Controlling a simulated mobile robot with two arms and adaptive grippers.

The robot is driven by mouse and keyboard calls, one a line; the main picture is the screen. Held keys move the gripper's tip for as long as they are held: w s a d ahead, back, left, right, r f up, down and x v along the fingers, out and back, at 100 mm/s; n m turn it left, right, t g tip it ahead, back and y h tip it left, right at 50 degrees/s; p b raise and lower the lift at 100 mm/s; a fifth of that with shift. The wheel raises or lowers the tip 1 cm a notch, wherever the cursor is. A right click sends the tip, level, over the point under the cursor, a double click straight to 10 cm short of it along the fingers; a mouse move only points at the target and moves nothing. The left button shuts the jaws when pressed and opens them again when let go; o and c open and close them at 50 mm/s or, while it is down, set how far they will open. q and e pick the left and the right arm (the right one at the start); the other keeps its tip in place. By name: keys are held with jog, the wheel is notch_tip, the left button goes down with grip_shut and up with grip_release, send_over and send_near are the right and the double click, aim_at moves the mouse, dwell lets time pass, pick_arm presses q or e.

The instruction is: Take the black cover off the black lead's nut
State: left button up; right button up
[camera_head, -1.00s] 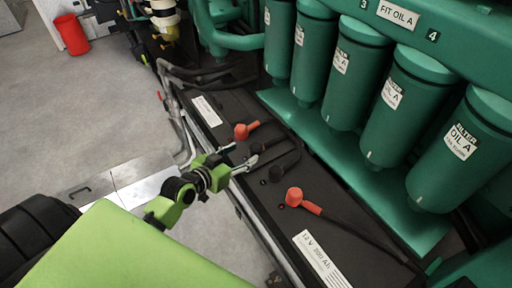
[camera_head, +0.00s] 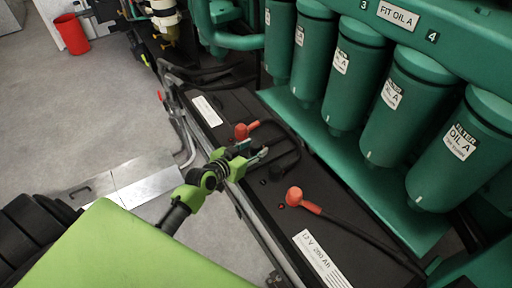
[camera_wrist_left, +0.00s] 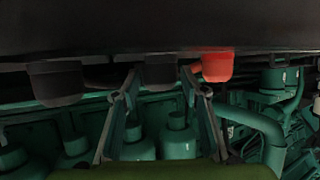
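Two black covers sit on black leads on the dark battery top. One is between my left gripper's fingertips in the wrist view (camera_wrist_left: 160,70); the other (camera_head: 274,173) is nearer the camera in the head view and shows at the left in the wrist view (camera_wrist_left: 56,82). My left gripper (camera_head: 255,150) is low over the battery, its fingers spread. In the wrist view the fingertips (camera_wrist_left: 160,74) stand either side of the first cover, with small gaps. The nut under the cover is hidden. My right gripper is not in view.
Red covers sit beside the black ones, one behind (camera_head: 241,131) and one nearer (camera_head: 294,195). Green oil filters (camera_head: 408,105) and their base rail line the battery's right side. A red bin (camera_head: 71,35) stands on the open grey floor at left.

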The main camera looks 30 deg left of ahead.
pick_arm(q)
jog(key=c, duration=0.4)
